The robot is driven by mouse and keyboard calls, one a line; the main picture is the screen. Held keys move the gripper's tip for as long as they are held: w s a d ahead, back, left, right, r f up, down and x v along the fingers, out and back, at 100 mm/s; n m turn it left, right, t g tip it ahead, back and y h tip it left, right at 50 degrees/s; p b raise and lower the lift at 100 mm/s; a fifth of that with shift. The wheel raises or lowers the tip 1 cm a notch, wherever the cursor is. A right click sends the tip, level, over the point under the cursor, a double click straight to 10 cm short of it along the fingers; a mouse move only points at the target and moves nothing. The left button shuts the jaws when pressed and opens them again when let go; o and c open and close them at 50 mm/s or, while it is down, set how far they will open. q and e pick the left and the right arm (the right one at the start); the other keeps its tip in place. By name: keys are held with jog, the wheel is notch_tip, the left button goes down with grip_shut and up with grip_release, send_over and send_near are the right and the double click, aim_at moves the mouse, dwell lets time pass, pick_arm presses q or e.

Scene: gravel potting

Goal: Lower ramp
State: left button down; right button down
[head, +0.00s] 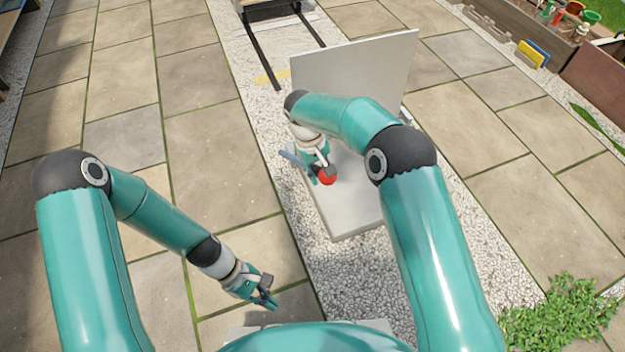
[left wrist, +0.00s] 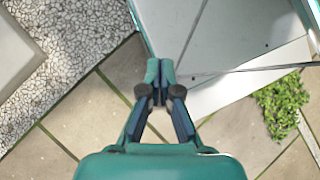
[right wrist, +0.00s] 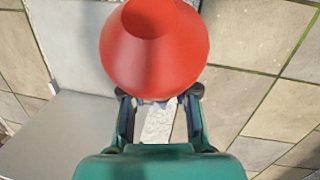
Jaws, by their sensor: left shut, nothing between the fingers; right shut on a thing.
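A pale grey panel (head: 355,75) stands upright at the far end of a flat light-grey slab (head: 350,212); which of these the task calls the ramp I cannot tell.
A white gravel strip (head: 365,290) surrounds the slab. A dark-legged frame (head: 280,40) stands at the far end of the strip. A planter with small pots (head: 565,15) is at the far right, and a green plant (head: 560,315) at the near right. Paving (head: 110,75) on the left is clear.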

jog(key=shift+a, duration=0.1)
pick_arm(q)
jog(key=w+d+r+n+t+h, duration=0.25)
jog(key=w+n, duration=0.25)
jog(key=w, duration=0.3)
jog(key=w+d+r+n+t+h, duration=0.15)
jog(key=w+n+h, duration=0.3)
jog(key=w, duration=0.45)
jog(key=w+d+r+n+t+h, duration=0.1)
jog(key=w+r+n+t+h, duration=0.2)
jog(key=w+n, duration=0.4)
jog(key=w+d, duration=0.5)
jog(key=d, duration=0.2)
jog(key=shift+w+f, duration=0.3)
jog(key=shift+w, duration=0.05)
jog(key=shift+d+m, duration=0.1)
jog(key=shift+m, duration=0.15)
